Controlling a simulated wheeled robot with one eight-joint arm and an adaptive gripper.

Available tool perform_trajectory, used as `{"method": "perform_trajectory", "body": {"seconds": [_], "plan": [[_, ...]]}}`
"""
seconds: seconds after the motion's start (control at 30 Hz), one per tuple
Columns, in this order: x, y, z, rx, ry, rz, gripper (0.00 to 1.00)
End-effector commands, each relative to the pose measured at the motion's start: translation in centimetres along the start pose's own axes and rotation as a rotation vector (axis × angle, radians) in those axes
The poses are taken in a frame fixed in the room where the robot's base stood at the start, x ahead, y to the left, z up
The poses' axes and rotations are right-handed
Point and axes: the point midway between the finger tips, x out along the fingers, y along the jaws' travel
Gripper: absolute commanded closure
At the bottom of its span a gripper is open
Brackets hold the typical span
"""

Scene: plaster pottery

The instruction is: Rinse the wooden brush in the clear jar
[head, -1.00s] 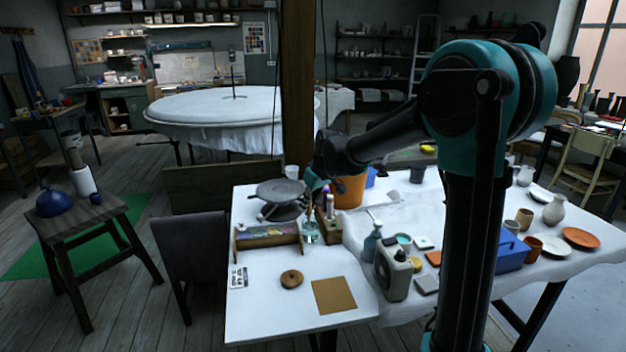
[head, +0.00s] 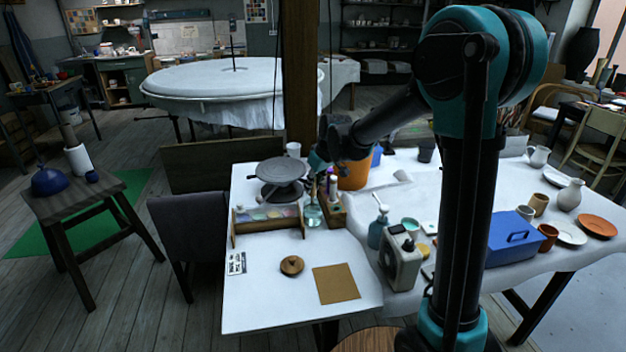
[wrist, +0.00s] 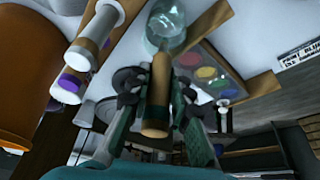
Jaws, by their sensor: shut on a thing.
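The wooden brush (wrist: 157,95) is held in my gripper (wrist: 158,110), whose dark fingers close on its tan handle in the wrist view. The clear jar (wrist: 166,24) lies straight beyond the brush's far end, which overlaps the jar's outline. In the head view, my gripper (head: 317,172) is above the clear jar (head: 313,215), which stands on the white table between the paint palette and a small wooden holder. The brush's lower end is too small to tell whether it is inside the jar or just above it.
The wooden palette (head: 268,226) stands left of the jar. The wooden holder (head: 333,212) with upright bottles is close on its right. A grey turntable (head: 281,172) and an orange pot (head: 353,175) stand behind. A round wooden piece (head: 291,265) and a brown square (head: 336,283) lie in front.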

Motion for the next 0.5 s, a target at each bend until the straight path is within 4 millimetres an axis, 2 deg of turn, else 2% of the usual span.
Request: {"method": "perform_trajectory", "body": {"seconds": [0.3, 0.5], "plan": [[2.3, 0.0, 0.9, 0.000, 0.000, 0.000, 1.00], [3.0, 0.0, 1.3, 0.000, 0.000, 0.000, 1.00]]}}
